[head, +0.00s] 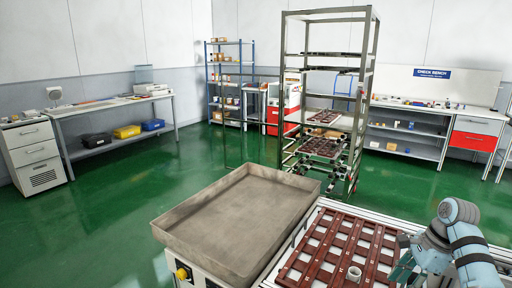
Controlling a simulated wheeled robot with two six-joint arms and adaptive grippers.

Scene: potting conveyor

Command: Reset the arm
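My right arm comes in at the lower right of the head view, and its gripper (402,266) hangs over the right side of a brown slotted tray (318,236). The fingers are small and partly hidden by the wrist, so I cannot tell whether they are open or shut. I see nothing clearly held in them. A small white pot (354,273) stands upright on the tray, left of the gripper and apart from it. My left arm and gripper are not in view.
A wide grey metal bin (235,215), seemingly empty, stands left of the brown tray. A tall metal rack (369,90) with trays stands behind. Benches line the walls, including a long left bench (105,104) and a right check bench (420,104). The green floor (110,210) at left is clear.

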